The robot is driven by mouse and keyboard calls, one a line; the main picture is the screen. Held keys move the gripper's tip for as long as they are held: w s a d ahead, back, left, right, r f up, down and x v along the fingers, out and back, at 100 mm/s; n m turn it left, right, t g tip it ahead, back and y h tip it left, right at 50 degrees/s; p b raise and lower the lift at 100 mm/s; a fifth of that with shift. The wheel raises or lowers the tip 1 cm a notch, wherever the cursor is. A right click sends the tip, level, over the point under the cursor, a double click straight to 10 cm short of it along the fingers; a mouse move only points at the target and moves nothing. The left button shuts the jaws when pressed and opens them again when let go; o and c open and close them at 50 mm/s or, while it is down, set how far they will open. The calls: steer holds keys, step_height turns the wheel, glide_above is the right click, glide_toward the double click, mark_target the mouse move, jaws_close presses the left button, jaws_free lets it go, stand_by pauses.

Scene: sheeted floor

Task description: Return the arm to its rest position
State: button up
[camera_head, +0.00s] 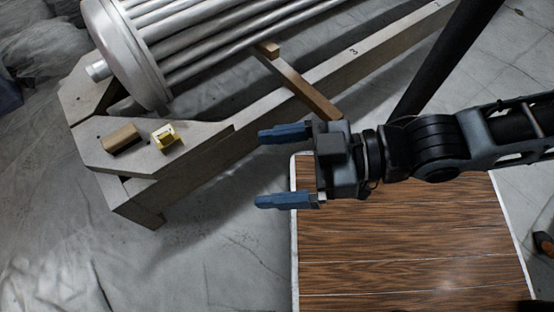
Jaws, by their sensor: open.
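My gripper (286,167) is in the middle of the head view, pointing left. Its two blue fingers are wide apart, with nothing between them. My arm (435,147) comes in from the right edge, over the dark wood-grain panel. In the picture, the upper finger shows near the pale beam of the stand, and the lower finger shows over the sheeted floor. How high the gripper is above these things I cannot tell.
A metal tube bundle (210,40) with a round end plate lies on a pale stand (185,150) at upper left. A wood-grain panel (400,255) with pale edges is at lower right. Sheeted floor (210,260) is clear at lower left.

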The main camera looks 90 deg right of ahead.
step_height(320, 180, up, 28)
steer(key=p, duration=2.8)
